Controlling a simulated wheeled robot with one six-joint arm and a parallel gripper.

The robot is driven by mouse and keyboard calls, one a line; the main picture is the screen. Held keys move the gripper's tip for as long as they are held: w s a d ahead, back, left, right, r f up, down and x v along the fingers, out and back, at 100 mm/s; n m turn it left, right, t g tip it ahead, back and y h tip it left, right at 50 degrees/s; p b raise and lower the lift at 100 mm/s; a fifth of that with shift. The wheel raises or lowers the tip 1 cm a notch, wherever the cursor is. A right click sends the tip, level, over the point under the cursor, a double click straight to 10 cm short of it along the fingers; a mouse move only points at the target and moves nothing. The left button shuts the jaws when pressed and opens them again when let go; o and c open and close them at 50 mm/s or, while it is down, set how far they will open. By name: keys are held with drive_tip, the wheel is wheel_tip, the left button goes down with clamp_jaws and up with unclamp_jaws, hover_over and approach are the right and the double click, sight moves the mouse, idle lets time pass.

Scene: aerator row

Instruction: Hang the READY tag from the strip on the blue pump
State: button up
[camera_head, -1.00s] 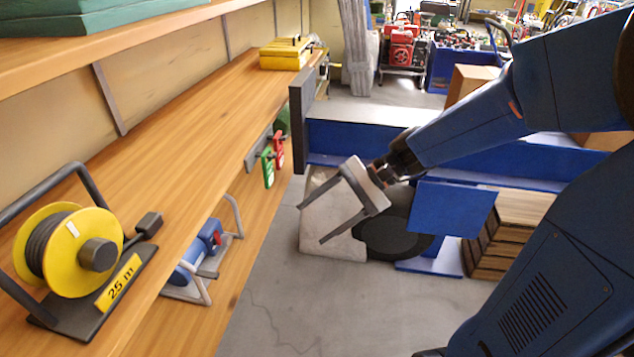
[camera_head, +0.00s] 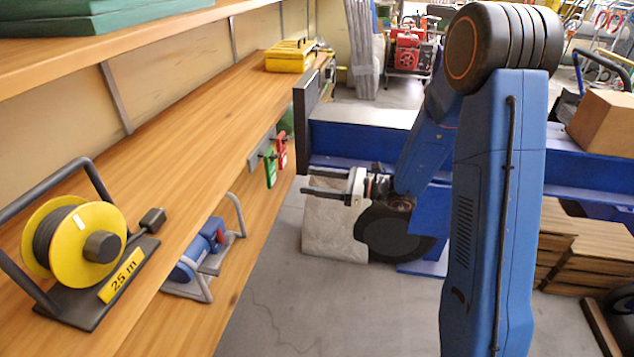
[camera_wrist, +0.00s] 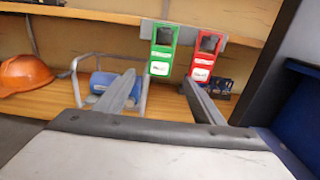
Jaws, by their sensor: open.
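A green tag (camera_head: 269,167) and a red tag (camera_head: 281,150) hang side by side from a grey strip (camera_head: 255,158) on the shelf edge. Their lettering is too small to read, so I cannot tell which says READY. In the wrist view the green tag (camera_wrist: 162,50) is left of the red tag (camera_wrist: 204,56). The blue pump (camera_head: 187,270) stands in a grey tube frame on the lower shelf; it also shows in the wrist view (camera_wrist: 104,82), partly behind a finger. My gripper (camera_head: 307,181) is open and empty, right of the tags and apart from them, its fingers pointing at the shelf.
A yellow cable reel (camera_head: 75,252) and a yellow case (camera_head: 290,56) stand on the upper shelf board. A dark end panel (camera_head: 307,98) rises near the tags. An orange helmet (camera_wrist: 24,75) sits on the lower shelf. The grey floor (camera_head: 290,310) in front is clear.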

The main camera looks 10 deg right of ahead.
sight(273, 171)
drive_tip(key=shift+x, duration=6.45)
drive_tip(key=c, duration=0.9)
drive_tip(key=shift+r, duration=0.3)
drive_tip(key=shift+c, duration=0.2)
drive_tip(key=shift+r, duration=0.45)
drive_tip(key=v, duration=0.8)
drive_tip(key=shift+d, duration=0.2)
